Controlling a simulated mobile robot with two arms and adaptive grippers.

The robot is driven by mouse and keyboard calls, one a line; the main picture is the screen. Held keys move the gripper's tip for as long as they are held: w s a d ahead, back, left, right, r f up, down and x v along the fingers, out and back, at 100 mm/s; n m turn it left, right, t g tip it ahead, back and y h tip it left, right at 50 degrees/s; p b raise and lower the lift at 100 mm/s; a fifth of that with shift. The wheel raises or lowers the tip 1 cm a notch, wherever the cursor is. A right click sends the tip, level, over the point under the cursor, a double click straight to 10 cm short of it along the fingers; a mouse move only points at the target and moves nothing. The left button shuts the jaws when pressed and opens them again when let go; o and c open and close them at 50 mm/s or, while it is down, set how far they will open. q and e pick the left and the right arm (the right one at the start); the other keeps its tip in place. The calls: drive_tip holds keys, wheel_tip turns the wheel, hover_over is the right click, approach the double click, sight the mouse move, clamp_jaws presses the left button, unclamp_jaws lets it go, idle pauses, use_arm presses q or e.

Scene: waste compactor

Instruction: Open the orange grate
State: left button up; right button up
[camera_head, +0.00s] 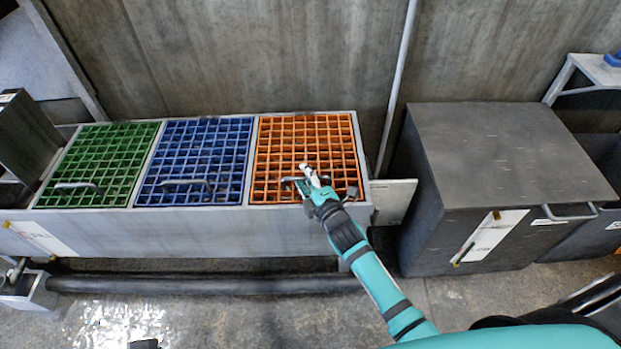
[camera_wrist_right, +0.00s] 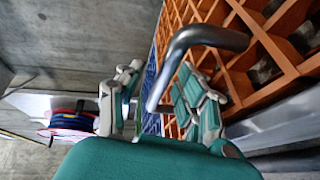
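The orange grate (camera_head: 305,143) lies flat and closed over the right-hand section of a long grey bin. Its grey bar handle is near the front edge, mostly hidden by my gripper in the head view. My right gripper (camera_head: 311,178) is at this handle. In the right wrist view the bent metal handle (camera_wrist_right: 206,38) comes down between the two fingers of the gripper (camera_wrist_right: 160,85). The fingers stand apart on either side of it, with a gap visible. Orange grate bars (camera_wrist_right: 262,45) fill the upper right there. My left gripper is not in view.
A blue grate (camera_head: 197,150) and a green grate (camera_head: 100,155) lie closed to the left on the same bin (camera_head: 200,230). A dark grey box (camera_head: 510,155) stands to the right. A concrete wall (camera_head: 250,50) rises behind. A pipe (camera_head: 200,284) runs low in front.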

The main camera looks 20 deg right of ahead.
drive_tip(key=shift+c, duration=0.4)
clamp_jaws()
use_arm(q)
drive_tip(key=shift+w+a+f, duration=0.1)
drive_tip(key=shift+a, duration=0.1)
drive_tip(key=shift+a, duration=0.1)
use_arm(e)
drive_tip(key=shift+r, duration=0.1)
